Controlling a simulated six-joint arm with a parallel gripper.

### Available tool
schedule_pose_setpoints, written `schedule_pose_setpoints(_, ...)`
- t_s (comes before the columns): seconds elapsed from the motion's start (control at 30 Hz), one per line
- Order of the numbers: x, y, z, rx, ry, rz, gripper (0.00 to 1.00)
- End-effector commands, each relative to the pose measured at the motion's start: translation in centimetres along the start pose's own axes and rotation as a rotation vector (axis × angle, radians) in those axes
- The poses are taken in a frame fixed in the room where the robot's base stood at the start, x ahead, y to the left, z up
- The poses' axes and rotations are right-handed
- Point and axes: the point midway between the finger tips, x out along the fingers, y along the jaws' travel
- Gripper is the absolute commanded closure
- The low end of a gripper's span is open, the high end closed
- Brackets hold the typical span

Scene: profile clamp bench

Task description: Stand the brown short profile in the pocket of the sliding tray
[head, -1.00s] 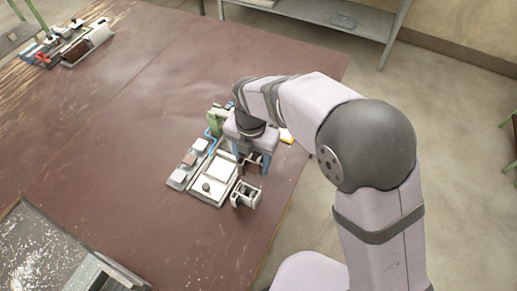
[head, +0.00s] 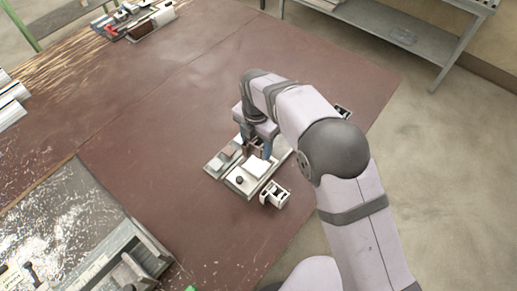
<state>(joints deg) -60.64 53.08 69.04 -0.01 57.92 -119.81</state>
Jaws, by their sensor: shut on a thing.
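My gripper (head: 257,148) points down over the back part of a pale fixture on the brown bench. It is shut on a small dark brown piece (head: 256,152), which looks like the short profile and is mostly hidden between the fingers. Just in front of it is a pale tray with a white plate (head: 257,166) and a black knob (head: 239,180), which looks like the sliding tray. Its pocket cannot be made out. I cannot tell whether the piece touches the fixture.
A small pale open-framed block (head: 275,195) stands at the tray's front right. Low pale blocks (head: 222,160) lie to its left. A grey metal fixture (head: 120,255) fills the bench's near left; other parts (head: 140,20) sit at the far left. The bench between is clear.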

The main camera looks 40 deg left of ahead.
Motion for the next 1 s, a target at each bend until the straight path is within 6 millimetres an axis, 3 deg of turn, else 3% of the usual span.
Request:
schedule_pose_setpoints(0.47, 1.0, 0.0, 0.0, 0.008, -0.001, 0.001, 0.68)
schedule_pose_setpoints(1.0, 5.3, 0.0, 0.0, 0.008, 0.000, 0.000, 0.68)
